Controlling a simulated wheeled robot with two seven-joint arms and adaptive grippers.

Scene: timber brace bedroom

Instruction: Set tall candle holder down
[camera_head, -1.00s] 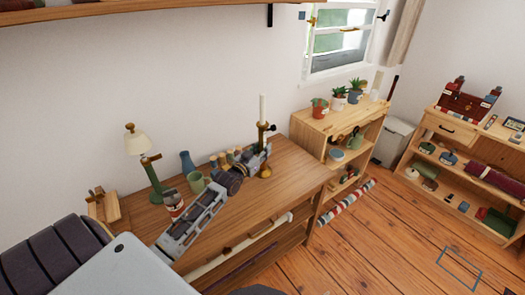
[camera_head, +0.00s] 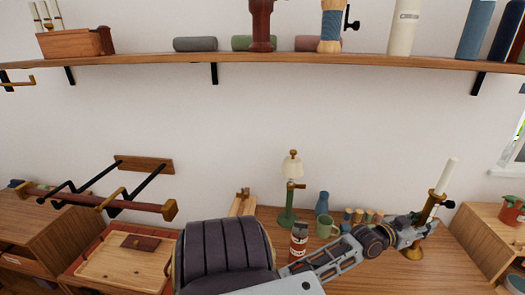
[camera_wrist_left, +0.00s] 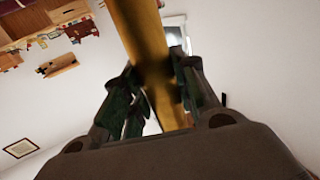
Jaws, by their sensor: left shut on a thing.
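The tall candle holder (camera_head: 433,207) has a brass stem, a round brass foot and a white candle on top. In the head view it stands over the right end of the wooden table (camera_head: 456,262) and leans right in the picture. I cannot tell whether its foot touches the tabletop. My left gripper (camera_head: 424,222) is shut around the stem. In the left wrist view the brass stem (camera_wrist_left: 143,40) passes between the dark fingers (camera_wrist_left: 155,98). My right gripper is not in view.
A green lamp (camera_head: 287,206), a blue vase (camera_head: 322,203), a green mug (camera_head: 325,228), several small jars (camera_head: 357,216) and a labelled can (camera_head: 299,240) stand on the table left of the holder. A loaded shelf (camera_head: 270,60) runs above. A plant (camera_head: 511,210) stands at right.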

